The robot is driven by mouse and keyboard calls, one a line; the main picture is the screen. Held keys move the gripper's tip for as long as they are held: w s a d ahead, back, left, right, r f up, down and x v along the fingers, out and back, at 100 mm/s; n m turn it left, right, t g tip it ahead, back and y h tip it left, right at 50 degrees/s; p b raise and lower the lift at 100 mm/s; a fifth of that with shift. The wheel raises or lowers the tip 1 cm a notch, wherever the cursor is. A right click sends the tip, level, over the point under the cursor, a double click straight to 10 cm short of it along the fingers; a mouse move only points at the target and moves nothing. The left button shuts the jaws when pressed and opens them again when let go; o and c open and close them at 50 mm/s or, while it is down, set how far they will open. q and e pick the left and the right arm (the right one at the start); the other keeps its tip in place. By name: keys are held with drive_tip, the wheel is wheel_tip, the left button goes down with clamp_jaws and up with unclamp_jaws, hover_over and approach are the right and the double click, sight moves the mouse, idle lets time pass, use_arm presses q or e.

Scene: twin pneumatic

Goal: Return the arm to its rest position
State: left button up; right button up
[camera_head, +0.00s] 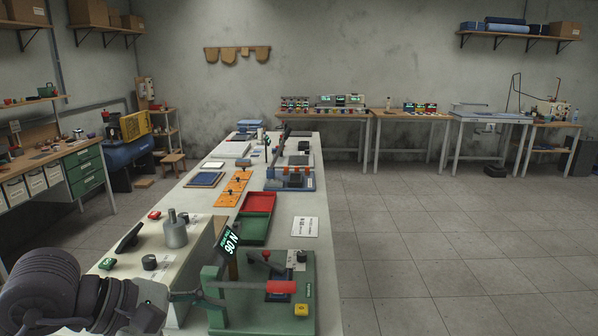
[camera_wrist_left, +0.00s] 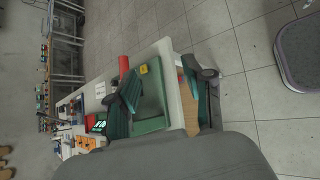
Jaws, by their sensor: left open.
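My left arm comes in at the lower left of the head view, with its dark wrist beside the bench's near end. My left gripper (camera_head: 188,296) is at the left edge of the green press fixture (camera_head: 262,322). The fixture has a red handle (camera_head: 281,287), a yellow block (camera_head: 301,310) and a "90 N" display (camera_head: 231,243). My right gripper is not in view.
The long white bench (camera_head: 285,212) carries red and green trays (camera_head: 258,203), an orange plate (camera_head: 233,188) and a grey cylinder (camera_head: 175,232) near my arm. Open tiled floor (camera_head: 430,240) lies to the right. A blue compressor (camera_head: 128,153) stands at the left.

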use_arm(q)
drive_tip(key=s+d+r+n+t+h, duration=0.2)
drive_tip(key=s+d+r+n+h, duration=0.2)
drive_tip(key=d+r+n+h, duration=0.5)
drive_tip(key=w+a+r+n+t+y, duration=0.1)
drive_tip(key=w+a+n+t+y, duration=0.4)
drive_tip(key=n+t, duration=1.05)
drive_tip(key=w+a+f+n+g+y, duration=0.35)
drive_tip(key=a+f+n+y, duration=1.1)
drive_tip(key=n, duration=0.65)
drive_tip(key=s+f+n+g, duration=0.3)
drive_tip(key=s+f+g, duration=0.1)
drive_tip(key=f, duration=0.4)
drive_tip(key=s+f+n+g, duration=0.3)
drive_tip(key=s+f+g, duration=0.1)
drive_tip(key=f, duration=0.5)
drive_tip(key=s+d+f+n+g+h, duration=0.25)
drive_tip(key=s+f+g, duration=0.55)
drive_tip(key=s, duration=0.5)
drive_tip(key=s+f, duration=0.3)
drive_tip(key=f, duration=2.6)
drive_tip(key=s+a+f+g+y, duration=0.1)
drive_tip(key=s+a+f+g, duration=0.1)
drive_tip(key=s+f, duration=1.2)
drive_tip(key=shift+s+a+f+m, duration=0.2)
drive_tip(key=shift+s+f+m, duration=0.15)
drive_tip(key=shift+s, duration=0.7)
